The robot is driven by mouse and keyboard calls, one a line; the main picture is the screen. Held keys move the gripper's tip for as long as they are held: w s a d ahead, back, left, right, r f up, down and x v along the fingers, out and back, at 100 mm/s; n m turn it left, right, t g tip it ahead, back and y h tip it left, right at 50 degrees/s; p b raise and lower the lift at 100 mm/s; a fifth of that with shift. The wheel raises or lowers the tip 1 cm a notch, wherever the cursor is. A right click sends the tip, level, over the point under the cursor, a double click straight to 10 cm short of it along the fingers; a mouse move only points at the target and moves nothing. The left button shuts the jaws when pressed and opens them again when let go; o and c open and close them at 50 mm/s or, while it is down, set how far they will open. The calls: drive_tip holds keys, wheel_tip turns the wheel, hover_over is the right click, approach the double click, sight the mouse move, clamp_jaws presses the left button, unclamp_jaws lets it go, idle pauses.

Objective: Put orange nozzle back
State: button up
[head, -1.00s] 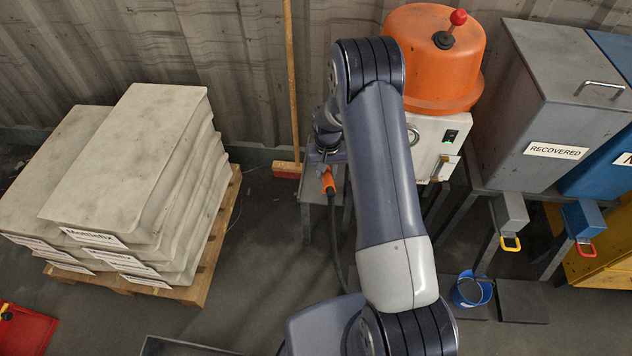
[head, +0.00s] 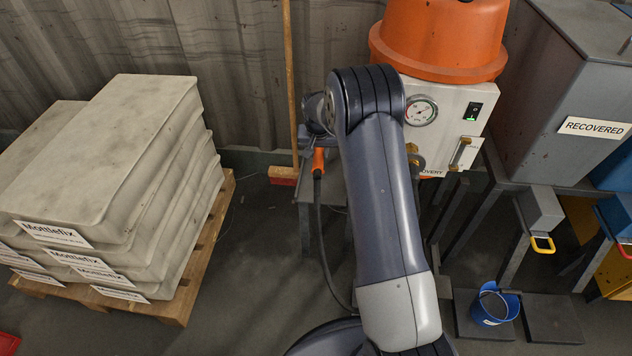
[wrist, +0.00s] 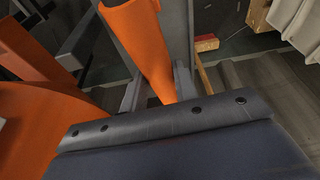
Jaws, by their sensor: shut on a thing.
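The orange nozzle (head: 319,162) is small in the head view, just left of my arm's upper joint, with a dark hose (head: 322,245) hanging from it. In the wrist view the orange nozzle (wrist: 143,42) runs from the top edge down to the middle. My gripper (head: 308,144) is shut on it; my arm partly hides the gripper in the head view. A grey stand (head: 311,212) is below and behind the nozzle. I cannot tell whether the nozzle touches it.
An orange-topped machine (head: 440,45) with a gauge stands right of my arm. A grey RECOVERED bin (head: 560,95) and a blue bucket (head: 494,305) are farther right. A pallet of Mottlefix bags (head: 105,165) stands left. A broom (head: 290,90) leans behind. Floor between pallet and stand is clear.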

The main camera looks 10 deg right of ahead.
sight(316, 150)
drive_tip(key=shift+t, duration=0.5)
drive_tip(key=w+f+b, duration=0.1)
drive_tip(key=b, duration=0.1)
drive_tip(key=w+f+b, duration=0.1)
drive_tip(key=w+b, duration=0.1)
drive_tip(key=b, duration=0.1)
drive_tip(key=shift+w+f+b, duration=0.2)
drive_tip(key=shift+f+b, duration=0.15)
drive_tip(key=shift+f, duration=0.05)
drive_tip(key=b, duration=0.1)
drive_tip(key=w+b, duration=0.1)
drive_tip(key=shift+w+a+f+m+t+h+b, duration=0.1)
drive_tip(key=shift+w+f+m+t+h+b, duration=0.05)
drive_tip(key=shift+w+m+t+h+b, duration=0.2)
wheel_tip(316, 150, down, 10)
drive_tip(key=b, duration=0.3)
drive_tip(key=shift+b, duration=0.4)
drive_tip(key=shift+f, duration=0.15)
drive_tip(key=o, duration=1)
drive_tip(key=shift+o, duration=0.2)
drive_tip(key=p+v, duration=0.3)
drive_tip(key=v, duration=0.9)
drive_tip(key=shift+r+p, duration=0.3)
drive_tip(key=shift+p, duration=0.1)
